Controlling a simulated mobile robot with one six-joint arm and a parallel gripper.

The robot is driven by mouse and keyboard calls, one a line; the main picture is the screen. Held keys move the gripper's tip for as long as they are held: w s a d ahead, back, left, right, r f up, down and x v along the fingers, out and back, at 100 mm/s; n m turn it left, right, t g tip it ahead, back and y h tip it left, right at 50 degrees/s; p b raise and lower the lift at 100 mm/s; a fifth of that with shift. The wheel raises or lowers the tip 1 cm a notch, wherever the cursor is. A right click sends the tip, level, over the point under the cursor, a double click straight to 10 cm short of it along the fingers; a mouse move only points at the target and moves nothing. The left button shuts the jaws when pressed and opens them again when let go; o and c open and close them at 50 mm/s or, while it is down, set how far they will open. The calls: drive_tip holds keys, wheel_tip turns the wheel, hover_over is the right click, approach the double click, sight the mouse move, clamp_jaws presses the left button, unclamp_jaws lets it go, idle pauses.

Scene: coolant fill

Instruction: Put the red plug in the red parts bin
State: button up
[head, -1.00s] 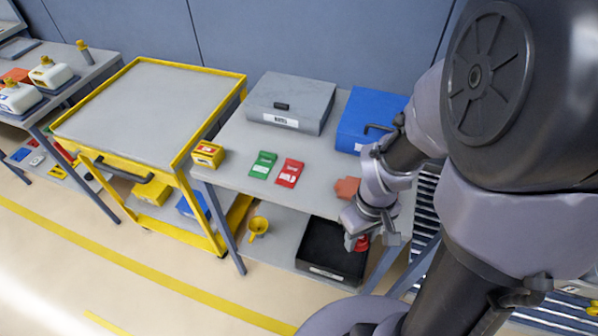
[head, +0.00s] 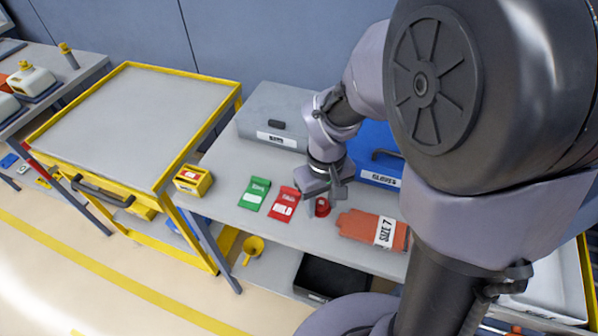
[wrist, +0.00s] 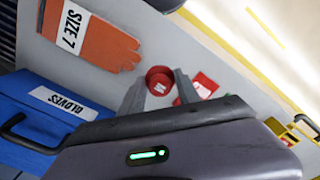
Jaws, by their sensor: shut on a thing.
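My gripper (head: 322,197) is shut on the red plug (head: 322,207), which sits between the fingertips in the wrist view (wrist: 160,76). They are over the table top, between a red labelled piece and an orange glove. The gap below the plug is hard to tell. The red labelled piece (head: 284,205) lies just left of the plug and may be the red parts bin; it also shows in the wrist view (wrist: 197,88), partly behind a finger. Its depth is unclear. A similar green piece (head: 255,193) lies to its left.
A grey case (head: 268,120) and a blue gloves case (head: 378,175) stand behind. The orange glove (head: 362,226) lies right. A yellow box (head: 193,180) is at the left edge. A black bin (head: 330,278) and yellow funnel (head: 253,246) are on the lower shelf.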

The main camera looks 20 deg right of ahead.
sight(315, 229)
drive_tip(key=shift+w+a+f, duration=0.25)
drive_tip(key=shift+w+a, duration=0.65)
drive_tip(key=shift+w, duration=0.15)
wheel_tip(315, 229, down, 4)
drive_tip(key=b, duration=0.2)
drive_tip(key=shift+r+b, duration=0.2)
drive_tip(key=shift+b, duration=0.1)
drive_tip(key=shift+r, duration=0.2)
drive_tip(key=shift+f, duration=0.1)
drive_tip(key=o, duration=1.3)
